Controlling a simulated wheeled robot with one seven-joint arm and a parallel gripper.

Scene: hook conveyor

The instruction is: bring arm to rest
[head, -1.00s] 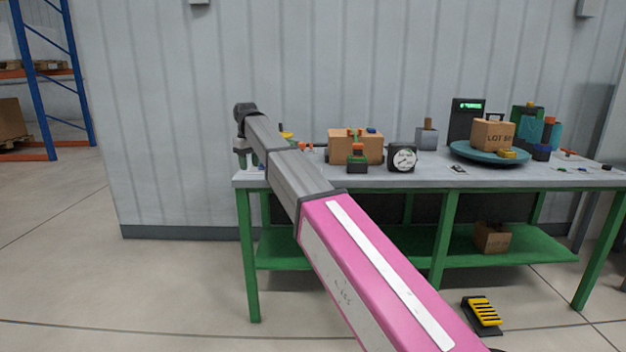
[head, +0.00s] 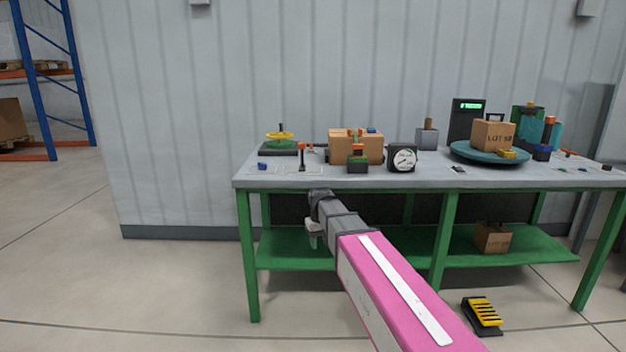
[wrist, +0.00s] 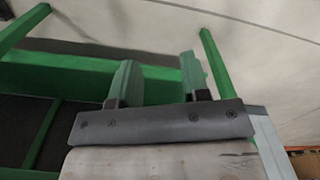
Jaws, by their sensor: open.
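My gripper (head: 314,238) hangs at the end of my pink and grey arm, in front of the workbench and below the level of its top. In the wrist view the two fingers (wrist: 155,80) stand apart with nothing between them, so it is open and empty. The green lower shelf (wrist: 75,72) and legs of the bench lie beyond the fingers in that view. The grey bench top (head: 400,178) is above and behind the gripper in the head view.
On the bench stand a yellow handwheel (head: 279,135), a cardboard box (head: 342,147), a dial gauge (head: 403,159) and a teal turntable (head: 470,154) bearing a box marked LOT. A yellow-black pedal (head: 482,313) lies on the floor. The floor at left is clear.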

